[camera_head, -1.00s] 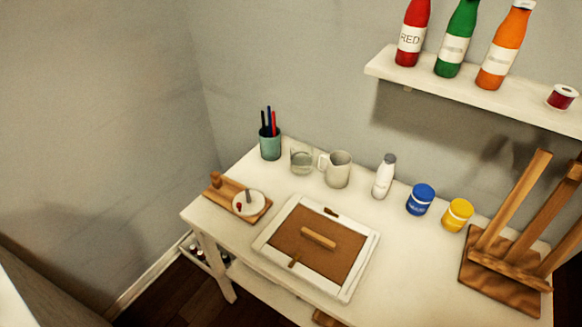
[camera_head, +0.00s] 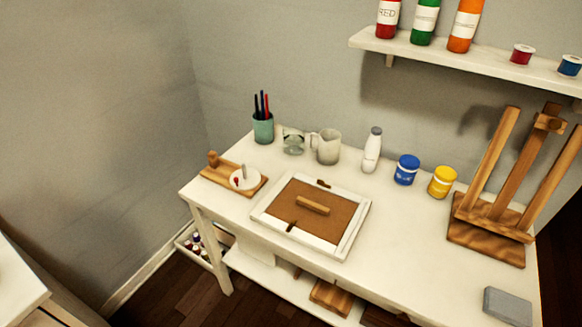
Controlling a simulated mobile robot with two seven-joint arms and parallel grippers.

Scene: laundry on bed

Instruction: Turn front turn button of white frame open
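The white frame (camera_head: 345,240) lies flat, back side up, on the white table, with a brown backing board (camera_head: 330,221) inside it. A wooden bar handle (camera_head: 313,204) sits across the middle of the board. The front turn button (camera_head: 291,225) is a small dark brown piece at the near edge, lying across the joint of board and frame. A second turn button (camera_head: 323,183) is at the far edge and lies slanted, nearer to along the edge. Neither of my grippers shows in the head view.
The white table (camera_head: 400,275) has free room right of the frame. A wooden board with a white dish (camera_head: 246,179), a pen cup (camera_head: 263,128), a glass, a jug (camera_head: 328,147), a white bottle (camera_head: 372,150), paint jars (camera_head: 407,170), an easel (camera_head: 492,220) and a grey box (camera_head: 507,306) stand around.

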